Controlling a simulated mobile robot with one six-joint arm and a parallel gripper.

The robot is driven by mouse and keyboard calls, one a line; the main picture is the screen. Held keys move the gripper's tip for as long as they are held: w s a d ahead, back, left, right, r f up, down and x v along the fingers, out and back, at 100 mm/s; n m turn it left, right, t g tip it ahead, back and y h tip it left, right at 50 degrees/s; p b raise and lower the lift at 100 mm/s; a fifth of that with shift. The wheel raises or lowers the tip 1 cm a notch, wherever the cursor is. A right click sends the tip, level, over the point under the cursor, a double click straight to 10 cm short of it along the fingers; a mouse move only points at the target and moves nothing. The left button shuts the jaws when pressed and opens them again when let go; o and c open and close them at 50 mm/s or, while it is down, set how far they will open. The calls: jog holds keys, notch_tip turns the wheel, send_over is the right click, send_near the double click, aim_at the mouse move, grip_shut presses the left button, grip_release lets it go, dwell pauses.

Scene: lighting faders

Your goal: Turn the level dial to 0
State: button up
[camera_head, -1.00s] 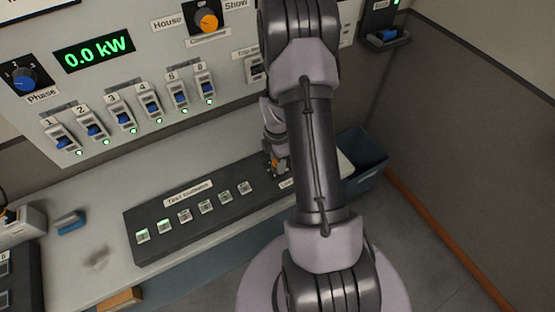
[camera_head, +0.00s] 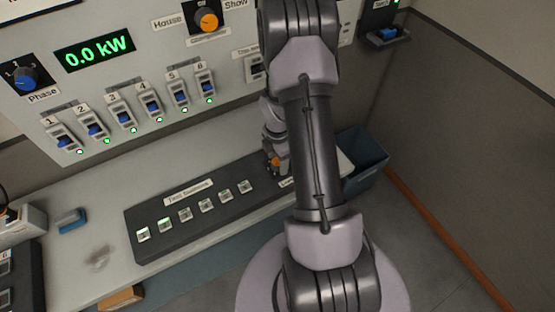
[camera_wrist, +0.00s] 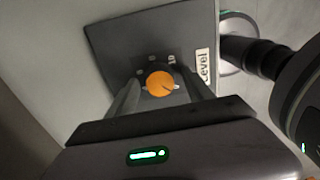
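The level dial (camera_wrist: 161,84) is an orange round knob with a light pointer mark, on a dark panel beside a "Level" label (camera_wrist: 203,66) in the wrist view. Small marks stand around it, too small to read surely. My gripper (camera_wrist: 161,79) straddles the dial, one finger on each side, with what looks like a narrow gap at both sides. I see no clear contact. In the head view the dial (camera_head: 276,161) shows only as a small orange patch by my gripper, largely hidden by my arm.
The dark console (camera_head: 150,220) carries a row of lit buttons left of the dial. The wall panel (camera_head: 130,70) above has several blue-handled faders and another orange knob (camera_head: 207,20). A blue bin (camera_head: 364,155) stands right of the console. A blue block (camera_head: 72,221) lies on the desk.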

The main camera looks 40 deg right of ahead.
aim_at(277, 161)
notch_tip(277, 161, up, 17)
jog(key=p, duration=0.4)
jog(key=shift+r, duration=0.2)
jog(key=s+a+r+m+t+b, duration=0.2)
jog(key=a+r+m+b, duration=0.3)
jog(key=a, duration=0.5)
jog(key=s+a+r+m+t+b, duration=0.25)
jog(key=a+m+b, duration=0.25)
jog(key=a+m, duration=0.3)
jog(key=s+a+m+t+y+b, duration=0.1)
jog(key=s+a+m+y+b, duration=0.1)
jog(key=s+a+m, duration=0.4)
jog(key=s+a+b, duration=0.1)
jog(key=s+a, duration=0.1)
jog(key=a, duration=0.1)
jog(key=shift+a+m+b, duration=0.15)
jog(key=shift+m+b, duration=0.15)
jog(key=shift+m, duration=0.1)
jog(key=shift+s+r, duration=0.1)
